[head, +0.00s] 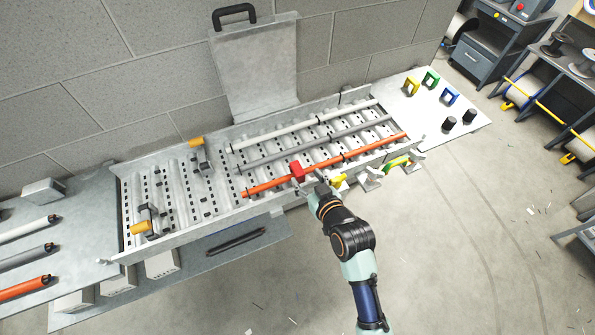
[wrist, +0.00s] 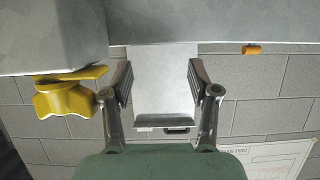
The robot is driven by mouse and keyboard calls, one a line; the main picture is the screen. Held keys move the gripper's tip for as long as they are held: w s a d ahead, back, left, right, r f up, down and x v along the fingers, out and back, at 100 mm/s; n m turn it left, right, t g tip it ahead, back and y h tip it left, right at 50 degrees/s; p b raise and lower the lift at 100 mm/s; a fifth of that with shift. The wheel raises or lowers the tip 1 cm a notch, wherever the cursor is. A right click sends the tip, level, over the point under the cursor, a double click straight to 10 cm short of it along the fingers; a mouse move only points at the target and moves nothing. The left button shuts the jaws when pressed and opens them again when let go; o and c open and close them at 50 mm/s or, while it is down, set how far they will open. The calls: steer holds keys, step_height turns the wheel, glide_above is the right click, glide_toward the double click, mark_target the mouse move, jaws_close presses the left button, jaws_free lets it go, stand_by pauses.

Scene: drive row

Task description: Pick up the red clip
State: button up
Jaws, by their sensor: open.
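The red clip (head: 297,169) is a small red block on the orange cable (head: 355,153), near the front edge of the tray in the head view. I cannot tell whether it wraps around the cable. My gripper (head: 322,187) is just to the right of the clip and nearer the camera, apart from it as far as I can see. In the wrist view my gripper (wrist: 159,88) is open, with its two fingers spread and nothing between them. The red clip does not show in the wrist view.
The metal tray (head: 158,172) also carries a white cable (head: 290,133) and a grey cable (head: 345,132). Yellow, green and blue clips (head: 431,78) stand on the right-hand shelf. A yellow part (wrist: 65,98) is left of my fingers in the wrist view.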

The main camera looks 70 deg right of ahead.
mark_target(298, 170)
steer(key=x, duration=0.8)
steer(key=shift+a+f, duration=0.25)
steer(key=shift+f, duration=0.05)
steer(key=shift+s, duration=0.1)
steer(key=c, duration=1)
